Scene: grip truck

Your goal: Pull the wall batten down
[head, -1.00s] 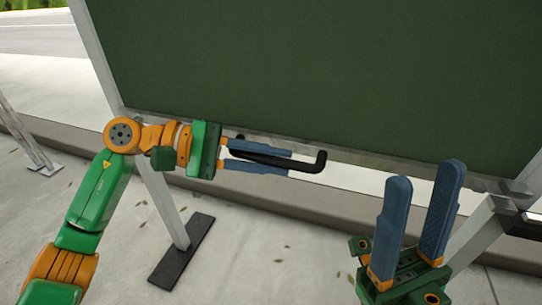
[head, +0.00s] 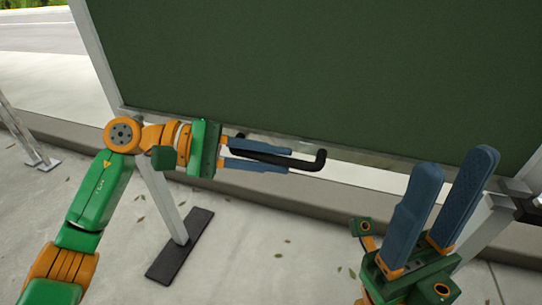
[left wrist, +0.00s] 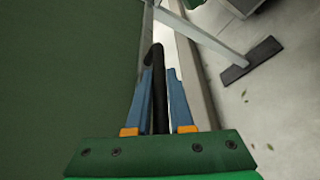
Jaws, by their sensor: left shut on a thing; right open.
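The wall batten shows as a large dark green panel (head: 320,70) in a pale frame, its lower edge just above and behind my left gripper. A black bent handle (head: 319,160) is at that lower edge. My left gripper (head: 290,161) is shut on the black handle, with one blue finger on each side of it. The handle also shows between the fingers in the left wrist view (left wrist: 158,85). My right gripper (head: 445,200) is open and empty at the lower right, its blue fingers pointing up in front of the panel's lower right corner.
A pale metal leg (head: 165,195) with a black foot plate (head: 180,247) stands on the pavement below the panel. Another leg (head: 488,225) is at the right behind my right gripper. A low kerb (head: 260,195) runs behind. The pavement between the legs is clear apart from leaves.

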